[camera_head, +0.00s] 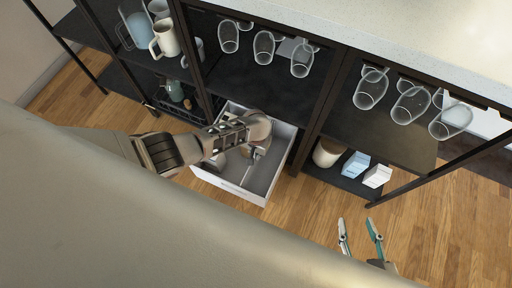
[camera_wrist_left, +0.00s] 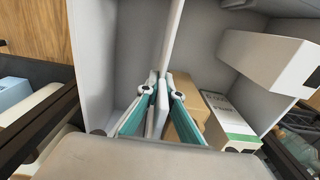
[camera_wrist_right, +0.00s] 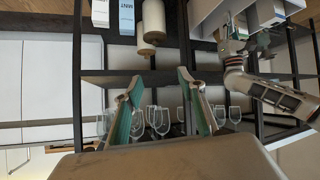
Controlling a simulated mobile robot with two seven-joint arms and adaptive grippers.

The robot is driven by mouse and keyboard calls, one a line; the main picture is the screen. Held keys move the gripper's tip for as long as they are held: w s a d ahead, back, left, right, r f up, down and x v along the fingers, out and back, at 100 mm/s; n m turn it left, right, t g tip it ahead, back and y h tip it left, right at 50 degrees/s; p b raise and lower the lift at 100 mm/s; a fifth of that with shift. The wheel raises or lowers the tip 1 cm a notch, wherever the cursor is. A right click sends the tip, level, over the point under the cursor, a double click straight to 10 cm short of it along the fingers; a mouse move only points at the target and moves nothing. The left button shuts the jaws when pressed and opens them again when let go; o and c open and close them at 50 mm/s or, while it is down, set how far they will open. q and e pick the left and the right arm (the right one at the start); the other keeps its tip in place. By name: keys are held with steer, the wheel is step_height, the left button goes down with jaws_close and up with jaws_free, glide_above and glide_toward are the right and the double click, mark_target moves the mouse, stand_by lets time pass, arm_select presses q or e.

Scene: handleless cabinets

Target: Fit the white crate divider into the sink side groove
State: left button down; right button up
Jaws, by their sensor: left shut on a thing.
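The white crate (camera_head: 237,193) stands pulled out of the low shelf in the head view, and its grey inside fills much of the left wrist view (camera_wrist_left: 105,60). My left gripper (camera_wrist_left: 161,92) reaches down into the crate and is shut on the white divider (camera_wrist_left: 158,115), a thin panel between its teal fingers. The divider's lower part and its contact with a groove are hidden. A pale upright strip (camera_wrist_left: 171,35) runs up beyond the fingertips; I cannot tell whether it belongs to the divider. My right gripper (camera_head: 360,228) is open and empty, away from the crate at lower right.
A brown box (camera_wrist_left: 184,100) and a white-green carton (camera_wrist_left: 228,120) lie right of the left fingers. Glasses (camera_head: 370,88) and mugs (camera_head: 164,40) occupy the upper shelves. Blue (camera_head: 355,165) and white (camera_head: 377,176) cartons stand right of the crate. The wooden floor (camera_head: 440,215) is clear.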

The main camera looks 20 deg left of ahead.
arm_select(q)
steer(key=shift+f, duration=0.35)
arm_select(e)
steer(key=shift+a+r, duration=0.15)
steer(key=shift+a, duration=0.1)
arm_select(q)
steer(key=shift+f+b, duration=0.35)
steer(key=shift+f, duration=0.05)
arm_select(e)
steer(key=shift+a, duration=0.1)
arm_select(q)
steer(key=c, duration=2.2)
jaws_free()
arm_select(e)
steer(key=shift+w+r, duration=0.15)
steer(key=shift+r, duration=0.05)
arm_select(q)
steer(key=shift+o, duration=0.2)
steer(key=shift+r, duration=0.15)
arm_select(e)
steer(key=shift+f, duration=0.1)
arm_select(q)
steer(key=shift+d+r, duration=0.1)
steer(key=shift+r, duration=0.45)
step_height(320, 180, up, 11)
steer(key=shift+f, duration=0.1)
